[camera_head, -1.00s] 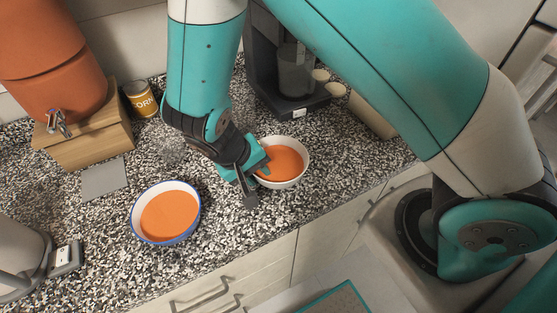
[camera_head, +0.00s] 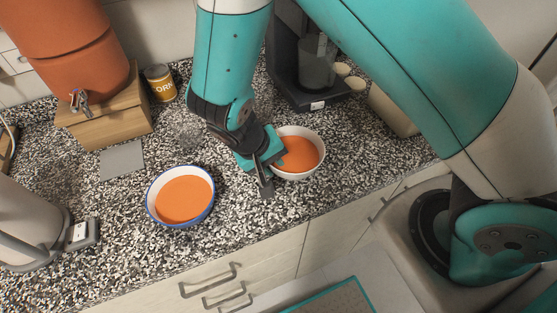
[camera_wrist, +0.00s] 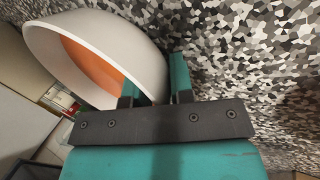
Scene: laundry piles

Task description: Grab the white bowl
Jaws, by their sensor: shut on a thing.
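The white bowl (camera_head: 313,171) holds orange contents and stands on the speckled counter, right of centre in the head view. In the wrist view the white bowl (camera_wrist: 120,45) fills the upper left, seen from its outer side with some orange inside. My gripper (camera_head: 268,163) is at the bowl's left side, shut on its rim. In the wrist view my gripper (camera_wrist: 156,80) has its two teal fingers on either side of the bowl's wall, one hidden partly by the wall.
A blue-rimmed bowl (camera_head: 154,214) with orange contents stands to the left. A coffee machine (camera_head: 286,92) with cups is behind the white bowl. A corn can (camera_head: 160,83), a wooden box (camera_head: 105,124) and a terracotta dispenser (camera_head: 75,50) are at back left. The counter's front edge is close.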

